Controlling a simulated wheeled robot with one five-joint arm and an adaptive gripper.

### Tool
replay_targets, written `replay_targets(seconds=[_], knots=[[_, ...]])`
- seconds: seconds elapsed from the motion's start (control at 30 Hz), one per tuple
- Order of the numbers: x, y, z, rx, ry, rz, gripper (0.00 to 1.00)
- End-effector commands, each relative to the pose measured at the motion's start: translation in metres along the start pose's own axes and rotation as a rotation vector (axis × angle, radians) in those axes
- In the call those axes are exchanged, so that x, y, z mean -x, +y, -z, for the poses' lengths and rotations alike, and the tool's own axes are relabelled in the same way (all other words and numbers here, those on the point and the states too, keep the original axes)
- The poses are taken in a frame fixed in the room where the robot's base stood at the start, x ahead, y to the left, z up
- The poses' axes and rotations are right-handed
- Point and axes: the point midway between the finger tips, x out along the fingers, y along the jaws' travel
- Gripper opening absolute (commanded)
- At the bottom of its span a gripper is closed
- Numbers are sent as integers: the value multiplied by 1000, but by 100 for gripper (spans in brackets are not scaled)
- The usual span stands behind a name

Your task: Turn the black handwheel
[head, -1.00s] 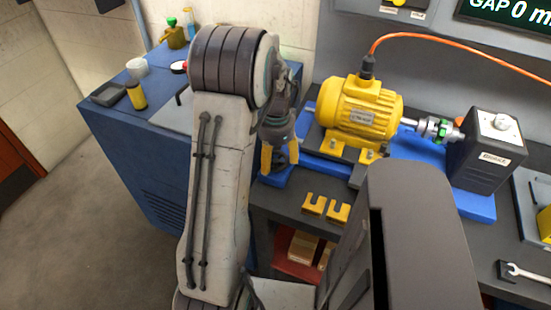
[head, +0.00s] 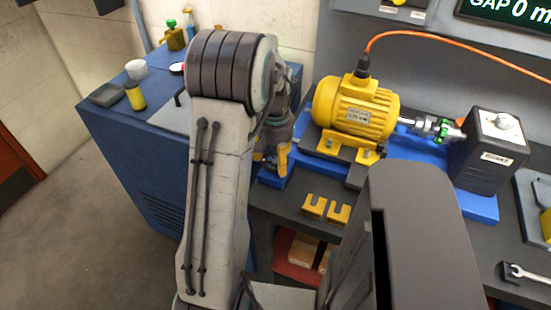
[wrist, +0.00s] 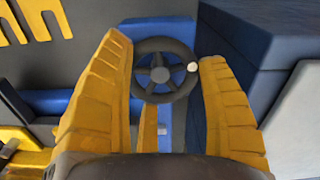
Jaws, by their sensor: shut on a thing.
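The black handwheel (wrist: 144,72) has several spokes and a small pale knob on its right side. It shows in the wrist view between the fingertips of my gripper (wrist: 168,85). The yellow fingers stand on its left and right, shut on its rim. In the head view my gripper (head: 270,163) points down at the left end of the blue base (head: 390,155). The handwheel is hidden there behind my gripper and arm.
A yellow motor (head: 355,107) on the blue base is coupled to a dark brake box (head: 487,150). Yellow slotted shims (head: 325,208) lie on the bench front. A blue cabinet (head: 135,160) stands left. An orange cable (head: 450,38) arches overhead.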

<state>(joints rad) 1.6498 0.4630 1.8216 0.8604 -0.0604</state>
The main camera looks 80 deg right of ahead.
Motion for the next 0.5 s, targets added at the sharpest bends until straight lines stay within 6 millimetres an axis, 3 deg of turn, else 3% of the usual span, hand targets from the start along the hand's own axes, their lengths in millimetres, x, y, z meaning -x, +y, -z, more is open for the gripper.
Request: replay_targets(seconds=[0.5], knots=[[0, -2, 3, 493, 10, -3, 37]])
